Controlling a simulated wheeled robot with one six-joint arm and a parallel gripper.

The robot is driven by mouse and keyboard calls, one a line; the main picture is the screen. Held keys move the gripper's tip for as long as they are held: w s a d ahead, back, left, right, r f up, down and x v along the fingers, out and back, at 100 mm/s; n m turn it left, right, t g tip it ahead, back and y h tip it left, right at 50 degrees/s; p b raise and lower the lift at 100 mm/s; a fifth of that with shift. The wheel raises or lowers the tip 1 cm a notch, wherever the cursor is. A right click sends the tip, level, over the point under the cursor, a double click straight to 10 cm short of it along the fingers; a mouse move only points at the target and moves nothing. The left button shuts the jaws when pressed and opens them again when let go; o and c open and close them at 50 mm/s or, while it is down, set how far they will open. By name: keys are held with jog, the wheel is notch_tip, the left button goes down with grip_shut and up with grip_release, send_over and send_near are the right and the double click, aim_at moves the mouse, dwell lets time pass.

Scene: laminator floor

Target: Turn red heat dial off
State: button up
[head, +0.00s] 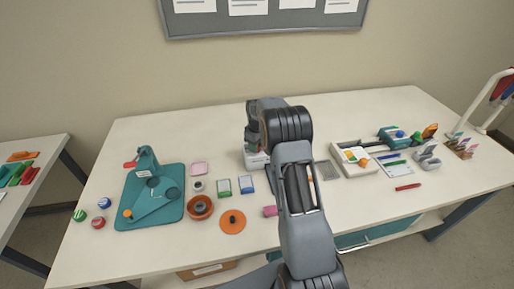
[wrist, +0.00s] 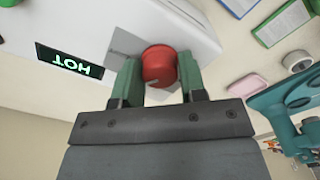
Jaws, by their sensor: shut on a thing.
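The red heat dial (wrist: 158,66) sits on the front of a white machine (wrist: 180,25), seen in the wrist view. A pale pointer mark shows near the dial's lower edge. My gripper (wrist: 157,82) has its two green fingers on either side of the dial and is shut on it. A black display (wrist: 68,62) on the machine shows green letters reading "HOT", upside down in this view. In the head view my arm hides most of the machine (head: 256,160), and the dial and fingertips are hidden.
On the table (head: 130,262), a teal press (head: 150,195), an orange disc (head: 233,221) and a brown bowl (head: 200,207) stand left of my arm. A white tray (head: 352,160) and a red pen (head: 407,187) are on the right. The front left of the table is clear.

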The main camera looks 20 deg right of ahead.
jog(key=shift+n, duration=0.6)
jog(key=o, duration=0.9)
notch_tip(320, 180, up, 14)
jog(key=shift+f+b, duration=0.1)
jog(key=shift+b, duration=0.9)
